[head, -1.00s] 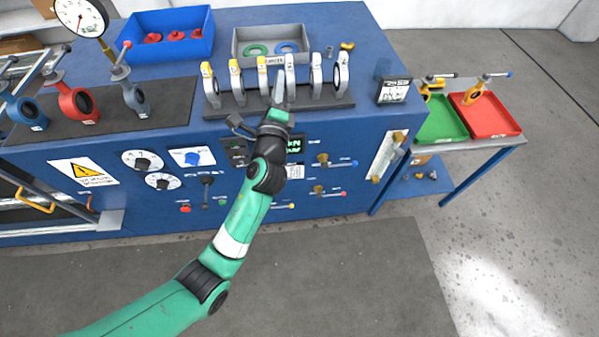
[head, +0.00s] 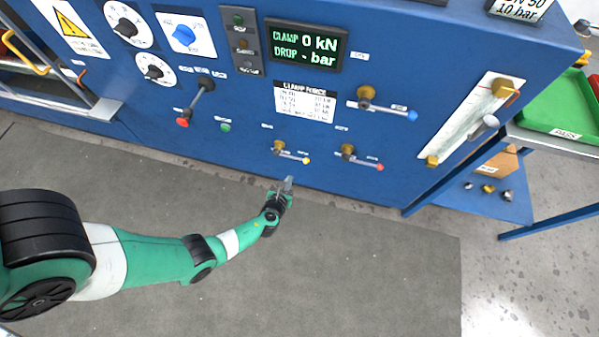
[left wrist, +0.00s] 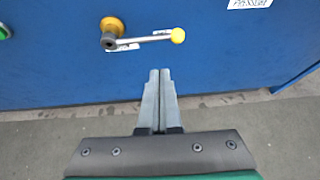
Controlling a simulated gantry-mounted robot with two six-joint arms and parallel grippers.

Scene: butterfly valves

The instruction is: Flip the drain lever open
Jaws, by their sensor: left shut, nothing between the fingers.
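Three small valve levers with brass hubs sit on the blue front panel: a yellow-tipped lever (head: 291,152), a red-tipped lever (head: 361,158) and a blue-tipped lever (head: 387,108). Their labels are too small to read, so I cannot tell which is the drain. My left gripper (head: 288,182) is shut and empty, just below the yellow-tipped lever and apart from it. In the left wrist view the shut fingers (left wrist: 158,74) point at the panel below this yellow-tipped lever (left wrist: 146,40), whose arm lies roughly level with its knob at the right. My right gripper is not in view.
A display (head: 305,46) reads 0 kN. A sight gauge (head: 468,122) is at the right. Open floor (head: 330,270) lies before the panel.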

